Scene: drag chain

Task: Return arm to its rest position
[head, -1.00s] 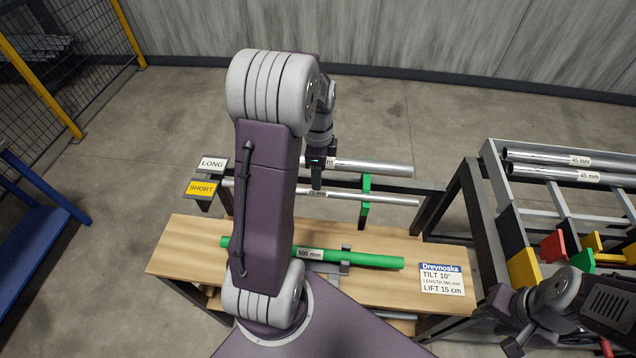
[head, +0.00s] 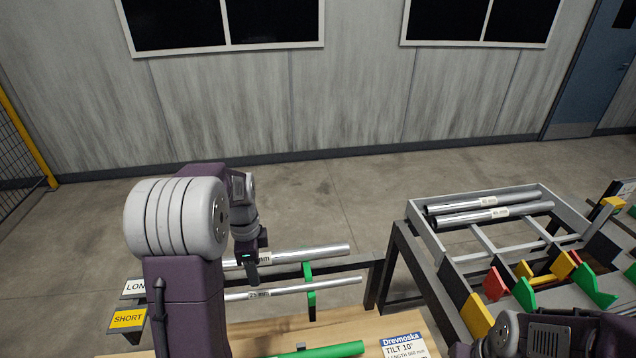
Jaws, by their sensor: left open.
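My left arm rises from the bottom left of the head view. Its gripper (head: 252,276) points down, open, in front of the two silver pipes on the rack. The upper long pipe (head: 310,254) passes behind it, and the thinner lower pipe (head: 320,288) lies just below its fingertips. I cannot tell whether the fingers touch either pipe. Part of my right arm shows at the bottom right; its gripper is outside the picture. A green pipe (head: 335,349) lies on the wooden bench (head: 270,335), cut off by the bottom edge.
A LONG sign (head: 134,287) and a yellow SHORT sign (head: 127,319) mark the rack's left end. A green divider (head: 309,285) stands by the pipes. A Drevnoska card (head: 404,346) lies on the bench. At right, a metal frame (head: 418,218) holds silver pipes and coloured blocks. Open floor lies behind.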

